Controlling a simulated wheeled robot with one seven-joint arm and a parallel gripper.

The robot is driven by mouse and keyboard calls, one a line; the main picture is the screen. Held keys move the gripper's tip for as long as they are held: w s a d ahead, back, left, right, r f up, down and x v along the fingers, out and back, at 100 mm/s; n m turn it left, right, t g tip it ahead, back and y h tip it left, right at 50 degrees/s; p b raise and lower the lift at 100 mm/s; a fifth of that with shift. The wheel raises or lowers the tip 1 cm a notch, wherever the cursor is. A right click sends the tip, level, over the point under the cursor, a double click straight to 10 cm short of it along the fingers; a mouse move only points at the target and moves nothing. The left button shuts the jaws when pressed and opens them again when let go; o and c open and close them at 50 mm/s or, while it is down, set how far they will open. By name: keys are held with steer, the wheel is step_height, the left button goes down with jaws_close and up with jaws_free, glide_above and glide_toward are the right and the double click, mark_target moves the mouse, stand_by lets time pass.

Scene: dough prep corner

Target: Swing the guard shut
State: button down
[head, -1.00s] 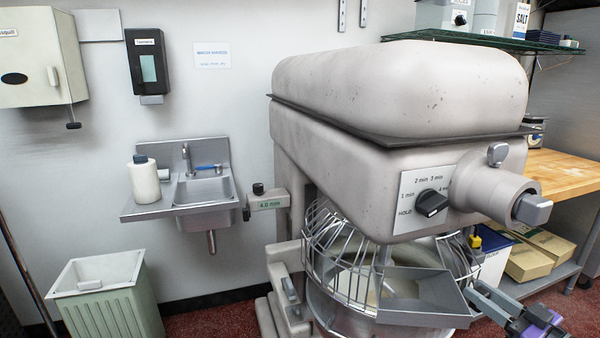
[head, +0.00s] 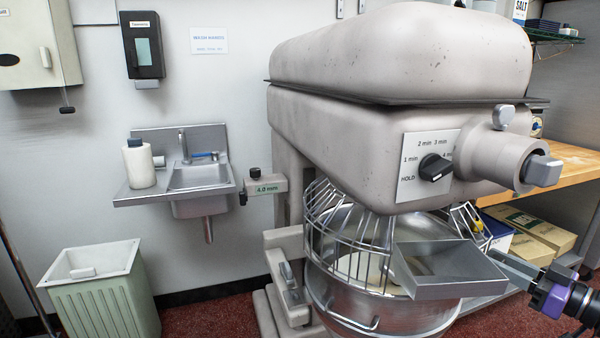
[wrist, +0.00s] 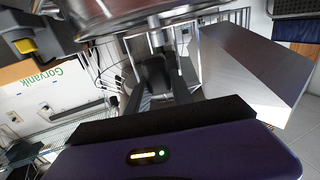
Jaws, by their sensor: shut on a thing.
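The guard (head: 345,225) is a cage of curved metal wires above the steel mixer bowl (head: 350,305), under the grey mixer head (head: 390,130). A grey tray-shaped chute (head: 450,285) sits at the front of the cage. A gap in the wires shows behind the chute, with more wires to its right. My gripper (head: 500,262) reaches in from the right, its tips close behind the chute. In the wrist view my gripper (wrist: 157,80) is shut on part of the guard, beside the chute (wrist: 245,70).
A wooden bench (head: 560,170) with boxes (head: 535,228) on its lower shelf stands at the right. A sink (head: 195,180) hangs on the left wall, and a green bin (head: 100,300) stands on the floor. The front knob (head: 435,167) juts out above the guard.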

steer(key=shift+d, duration=0.1)
stand_by(0.3)
steer(key=shift+w, duration=0.1)
steer(key=shift+w+d+f+y+b, duration=0.2)
steer(key=shift+d+y+b, duration=0.1)
steer(key=shift+b, duration=0.45)
steer(key=w+d+n+g+y+b, duration=0.2)
steer(key=w+d+b, duration=0.1)
steer(key=b, duration=0.5)
steer(key=shift+w+d+n+g+y+b, duration=0.15)
steer(key=shift+d+n+g+y+b, duration=0.2)
steer(key=shift+b, duration=0.9)
steer(key=shift+r, duration=0.1)
